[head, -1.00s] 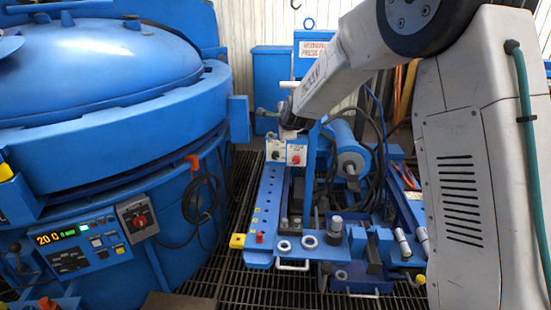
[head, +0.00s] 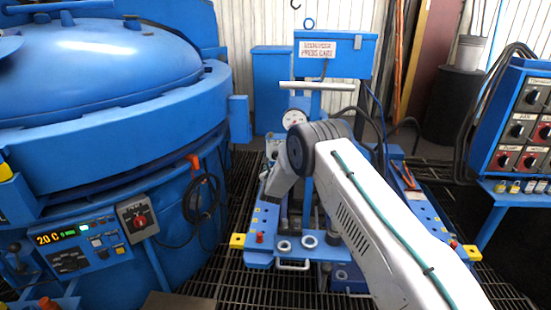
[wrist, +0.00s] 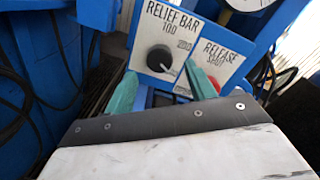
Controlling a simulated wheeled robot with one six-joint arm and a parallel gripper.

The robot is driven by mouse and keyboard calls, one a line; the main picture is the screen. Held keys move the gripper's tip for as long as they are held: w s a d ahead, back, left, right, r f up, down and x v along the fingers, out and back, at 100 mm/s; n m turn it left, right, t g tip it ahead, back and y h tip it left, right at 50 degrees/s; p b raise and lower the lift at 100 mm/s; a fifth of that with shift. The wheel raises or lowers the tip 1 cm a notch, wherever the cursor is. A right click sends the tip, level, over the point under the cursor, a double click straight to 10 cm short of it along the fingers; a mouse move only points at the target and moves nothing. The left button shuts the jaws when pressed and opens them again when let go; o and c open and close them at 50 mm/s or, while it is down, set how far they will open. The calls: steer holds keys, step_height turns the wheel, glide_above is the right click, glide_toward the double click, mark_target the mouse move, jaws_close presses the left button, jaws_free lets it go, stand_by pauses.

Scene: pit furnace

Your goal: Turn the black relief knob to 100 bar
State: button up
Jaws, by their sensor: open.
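The black relief knob (wrist: 160,58) is in the wrist view, on a white plate marked RELIEF BAR with 100 above it and 200 to its upper right. A light pointer mark seems to face the knob's lower right. My gripper (wrist: 163,88) is open, its two green fingers on either side and a little below the knob in the picture. The fingers look apart from the knob; the exact depth cannot be told. In the head view my own arm hides the knob and gripper.
A white release plate (wrist: 222,62) sits right of the knob, partly behind the right finger. A gauge (head: 293,119) is above. The blue press cart (head: 335,52) stands behind, the furnace (head: 110,120) at left, a switch panel (head: 525,125) at right.

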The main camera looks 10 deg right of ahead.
mark_target(275, 157)
steer(key=shift+x, duration=2.6)
steer(key=c, duration=1)
